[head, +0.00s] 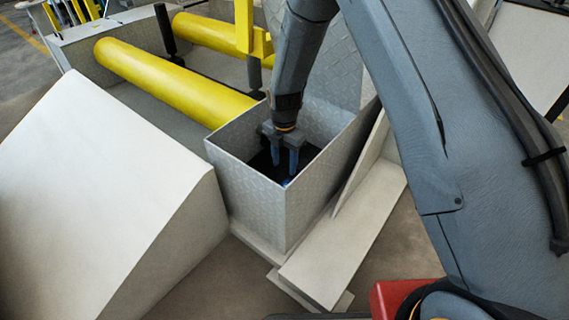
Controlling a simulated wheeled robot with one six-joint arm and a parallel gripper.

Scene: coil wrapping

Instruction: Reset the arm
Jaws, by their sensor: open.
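My gripper (285,158) points down inside the mouth of an open grey metal box (245,200). Its two blue-grey fingers are apart, with nothing visible between them. Their tips are below the box's rim. The inside of the box is dark, and a small blue patch (287,182) shows near the fingertips; I cannot tell what it is. My arm comes down from the top of the picture and hides part of the back of the box.
The box walls surround my gripper closely. A tall patterned metal plate (345,75) rises behind the box. A white sloped block (100,195) stands at the left, a light angled ledge (335,245) at the right. Yellow rollers (170,80) and a yellow post (244,30) are behind.

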